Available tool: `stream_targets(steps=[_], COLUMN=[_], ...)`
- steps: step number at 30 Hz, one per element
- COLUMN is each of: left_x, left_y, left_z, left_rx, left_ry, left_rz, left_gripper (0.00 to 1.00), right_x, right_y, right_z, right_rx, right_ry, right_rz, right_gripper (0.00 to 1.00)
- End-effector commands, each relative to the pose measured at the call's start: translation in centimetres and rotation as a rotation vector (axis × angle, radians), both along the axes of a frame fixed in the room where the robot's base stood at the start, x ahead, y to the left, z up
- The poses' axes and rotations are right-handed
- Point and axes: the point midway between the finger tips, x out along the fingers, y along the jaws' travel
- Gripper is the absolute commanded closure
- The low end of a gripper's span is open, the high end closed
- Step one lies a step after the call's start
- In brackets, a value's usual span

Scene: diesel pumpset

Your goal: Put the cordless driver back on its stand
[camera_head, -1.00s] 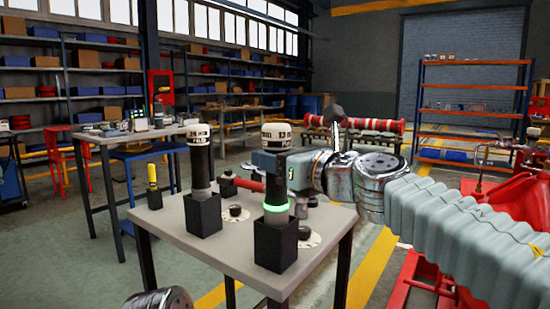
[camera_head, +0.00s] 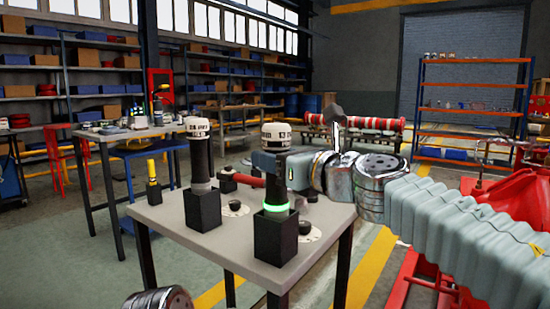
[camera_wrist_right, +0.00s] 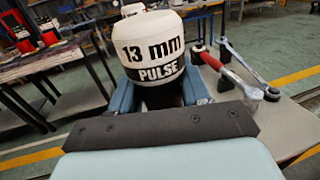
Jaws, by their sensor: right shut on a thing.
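The cordless driver (camera_head: 276,172) is upright, with a white head and a black body. Its head reads "13 mm PULSE" in the right wrist view (camera_wrist_right: 152,50). My right gripper (camera_head: 274,166) is shut around the body just below the head. The driver's lower end is inside the black square stand (camera_head: 276,238), and its glowing green ring sits at the stand's rim. The stand hides the tip, so I cannot tell whether it is fully seated. My left gripper is out of view.
A second white-headed driver (camera_head: 199,150) stands upright in another black stand (camera_head: 201,210) to the left. A red-handled tool (camera_head: 243,180) lies behind, between them. The grey table (camera_head: 160,214) is bare at its front left.

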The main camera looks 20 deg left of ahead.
Motion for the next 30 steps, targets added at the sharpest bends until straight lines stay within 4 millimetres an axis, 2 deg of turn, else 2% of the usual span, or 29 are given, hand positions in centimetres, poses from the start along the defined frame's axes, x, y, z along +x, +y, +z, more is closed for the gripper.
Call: stream_targets(steps=[10, 11, 16, 26, 30], left_x=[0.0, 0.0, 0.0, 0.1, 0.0], left_y=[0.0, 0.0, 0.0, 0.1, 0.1], left_z=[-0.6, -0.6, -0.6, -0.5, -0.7], left_rx=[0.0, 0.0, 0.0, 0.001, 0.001], left_ry=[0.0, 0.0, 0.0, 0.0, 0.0], left_rz=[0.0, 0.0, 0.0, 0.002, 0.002], left_gripper=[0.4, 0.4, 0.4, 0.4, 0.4], right_x=[0.0, 0.0, 0.0, 0.0, -0.9], right_y=[-0.1, 0.0, 0.0, 0.0, -1.5], right_z=[-0.6, -0.5, -0.5, -0.8, -0.7], right_rx=[0.003, 0.003, 0.002, -0.001, 0.002], right_ry=[-0.002, -0.002, -0.001, 0.002, 0.001], right_rz=[0.0, 0.0, 0.0, 0.0, -0.001], right_gripper=[1.0, 0.52, 0.26, 0.24, 0.24])
